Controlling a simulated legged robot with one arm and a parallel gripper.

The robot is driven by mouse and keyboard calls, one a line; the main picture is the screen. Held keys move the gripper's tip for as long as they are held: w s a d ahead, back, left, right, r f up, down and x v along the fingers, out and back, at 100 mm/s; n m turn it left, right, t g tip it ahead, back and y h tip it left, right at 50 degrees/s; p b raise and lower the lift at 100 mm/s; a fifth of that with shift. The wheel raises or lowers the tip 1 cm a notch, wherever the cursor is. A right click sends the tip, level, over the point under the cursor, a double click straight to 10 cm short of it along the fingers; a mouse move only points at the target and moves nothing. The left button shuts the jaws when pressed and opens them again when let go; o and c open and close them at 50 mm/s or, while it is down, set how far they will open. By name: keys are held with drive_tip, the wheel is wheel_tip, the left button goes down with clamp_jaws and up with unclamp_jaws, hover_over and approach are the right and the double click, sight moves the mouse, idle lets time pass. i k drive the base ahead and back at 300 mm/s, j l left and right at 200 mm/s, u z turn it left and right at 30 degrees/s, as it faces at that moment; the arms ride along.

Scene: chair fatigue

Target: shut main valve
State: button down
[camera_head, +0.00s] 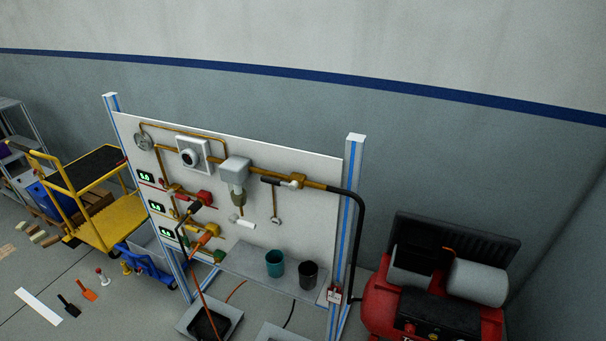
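A white upright panel (318,160) on posts carries brass piping and several valves. On its right part, a valve with a black lever (271,181) sits on the brass pipe; the lever lies roughly along the pipe, to the left of the pale valve body (295,181). I cannot tell for certain whether this is the main valve. A small key-like tag (276,220) hangs below it. Red-bodied valves (205,197) and an orange-handled tool or valve (208,230) are at the left of the panel. My gripper is not in view.
A grey shelf (250,265) on the panel holds a teal cup (275,264) and a dark cup (308,274). A red compressor (380,300) stands at right. A yellow cart (105,215) is at left. Loose tools, including an orange one (88,290), lie on the floor.

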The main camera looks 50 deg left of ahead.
sight(277, 182)
drive_tip(key=u, duration=2.15)
